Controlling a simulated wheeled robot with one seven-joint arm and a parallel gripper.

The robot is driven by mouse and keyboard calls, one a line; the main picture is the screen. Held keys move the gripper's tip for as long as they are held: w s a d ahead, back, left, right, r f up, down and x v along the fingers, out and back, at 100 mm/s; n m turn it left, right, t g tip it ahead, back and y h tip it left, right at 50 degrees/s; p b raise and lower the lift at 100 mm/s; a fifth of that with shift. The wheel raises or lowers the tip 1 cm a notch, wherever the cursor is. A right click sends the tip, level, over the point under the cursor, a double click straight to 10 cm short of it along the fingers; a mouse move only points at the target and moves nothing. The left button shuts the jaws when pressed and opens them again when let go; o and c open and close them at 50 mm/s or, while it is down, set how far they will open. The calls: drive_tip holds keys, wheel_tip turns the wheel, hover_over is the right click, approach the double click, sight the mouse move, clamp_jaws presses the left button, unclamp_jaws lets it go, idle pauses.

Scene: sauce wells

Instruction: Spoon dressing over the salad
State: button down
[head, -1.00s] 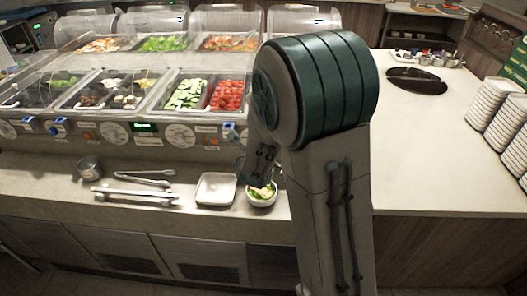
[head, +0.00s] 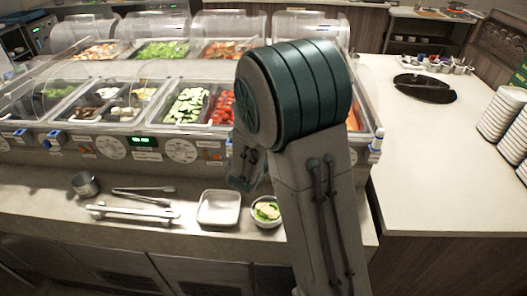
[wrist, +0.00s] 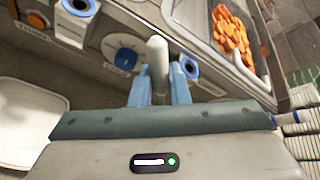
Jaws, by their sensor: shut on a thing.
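The salad bowl (head: 268,222) is small and white, with green leaves and paler pieces in it. It stands on the front counter in the head view. My gripper (wrist: 158,92) shows in the wrist view, its two blue fingers shut on a pale grey rod-like handle (wrist: 157,52). The handle's far end and any spoon bowl are not visible. In the head view my gripper (head: 243,180) is dark and partly hidden by my arm, above and left of the salad bowl. I cannot tell where the dressing is. A small metal pot (head: 85,185) stands at the left; its contents are unclear.
A square white dish (head: 219,222) stands left of the bowl. Tongs (head: 143,190) and a metal rail (head: 130,216) lie further left. The salad bar (head: 135,142) with a clear guard rises behind. Stacked white dishes (head: 503,115) stand at right; the right counter (head: 430,150) is mostly clear.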

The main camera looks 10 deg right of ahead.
drive_tip(key=shift+w+f+m+h, duration=0.2)
drive_tip(key=shift+m+h, duration=0.2)
drive_tip(key=shift+m, duration=0.2)
drive_tip(key=shift+w+f+m+h, duration=0.15)
drive_tip(key=shift+m+h, duration=0.25)
drive_tip(key=shift+m, duration=0.2)
drive_tip(key=m+h, duration=0.1)
drive_tip(key=m, duration=0.1)
drive_tip(key=m+h, duration=0.1)
drive_tip(key=shift+s+d+f+m+g+h, duration=0.2)
drive_tip(key=shift+s+d+m+g+h, duration=0.1)
drive_tip(key=shift+d+m+g, duration=0.1)
drive_tip(key=shift+s+f+m+h, duration=0.15)
drive_tip(key=shift+m+h, duration=0.2)
drive_tip(key=shift+m, duration=0.2)
drive_tip(key=shift+s+f+m+h, duration=0.15)
drive_tip(key=shift+m+h, duration=0.2)
drive_tip(key=shift+m, duration=0.2)
drive_tip(key=s+a+m+g+h, duration=0.1)
drive_tip(key=s+m+g+h, duration=0.4)
drive_tip(key=m, duration=0.4)
drive_tip(key=shift+s+a+f+h+b, duration=0.15)
drive_tip(key=shift+s+f+h+b, duration=0.2)
drive_tip(key=shift+s+h, duration=0.4)
drive_tip(key=shift+s, duration=0.1)
